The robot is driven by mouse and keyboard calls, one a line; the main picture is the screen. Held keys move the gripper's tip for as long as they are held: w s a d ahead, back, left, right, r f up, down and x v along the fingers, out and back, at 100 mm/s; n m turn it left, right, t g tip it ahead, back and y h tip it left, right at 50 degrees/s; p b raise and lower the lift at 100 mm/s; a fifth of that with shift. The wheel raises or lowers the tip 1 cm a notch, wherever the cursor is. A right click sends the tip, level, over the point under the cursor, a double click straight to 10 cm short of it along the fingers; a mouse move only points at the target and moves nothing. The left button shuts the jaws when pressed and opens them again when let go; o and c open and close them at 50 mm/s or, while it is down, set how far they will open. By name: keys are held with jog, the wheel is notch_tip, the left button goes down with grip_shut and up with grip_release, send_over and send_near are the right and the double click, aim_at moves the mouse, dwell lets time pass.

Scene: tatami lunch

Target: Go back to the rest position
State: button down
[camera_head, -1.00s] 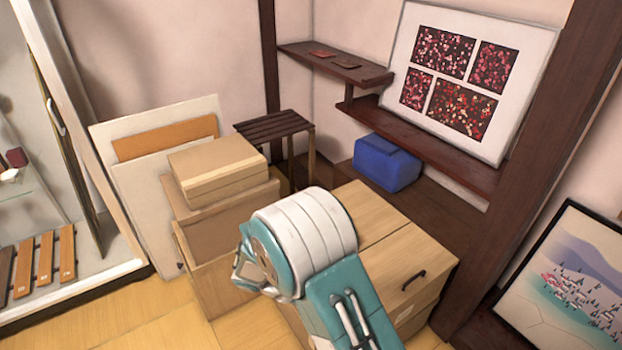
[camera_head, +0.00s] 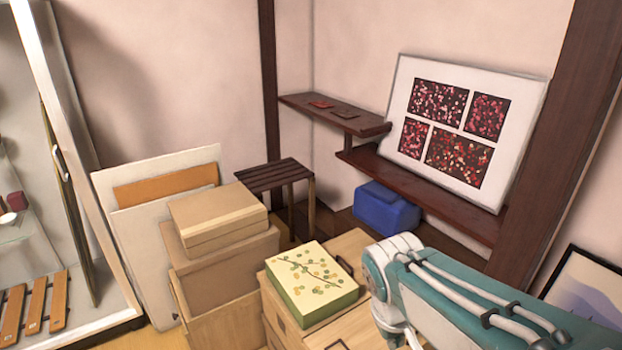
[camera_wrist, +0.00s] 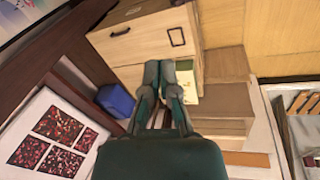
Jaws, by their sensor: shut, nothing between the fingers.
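My gripper (camera_wrist: 165,72) shows in the wrist view with its two fingers together and nothing between them. It lies in front of the wooden cabinet and the patterned box in that view. In the head view my teal and white arm reaches in from the lower right, and the gripper itself is not visible there. A green box with a leaf-patterned lid (camera_head: 312,278) sits on the wooden cabinet (camera_head: 355,325), left of my arm. In the wrist view the box (camera_wrist: 187,80) is partly hidden behind my fingers.
Stacked cardboard boxes (camera_head: 218,215) stand left of the cabinet. A blue box (camera_head: 385,208) sits below the dark shelf (camera_head: 420,185). A framed flower picture (camera_head: 475,135) leans on the shelf. A dark stool (camera_head: 275,177) stands behind the boxes. Another framed picture (camera_head: 590,290) is at the right.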

jog(key=s+d+r+m+t+y, duration=0.2)
jog(key=s+r+m+t, duration=0.1)
jog(key=s, duration=0.3)
jog(key=shift+s+r+t, duration=0.35)
jog(key=shift+r+t, duration=0.15)
jog(key=shift+r, duration=0.4)
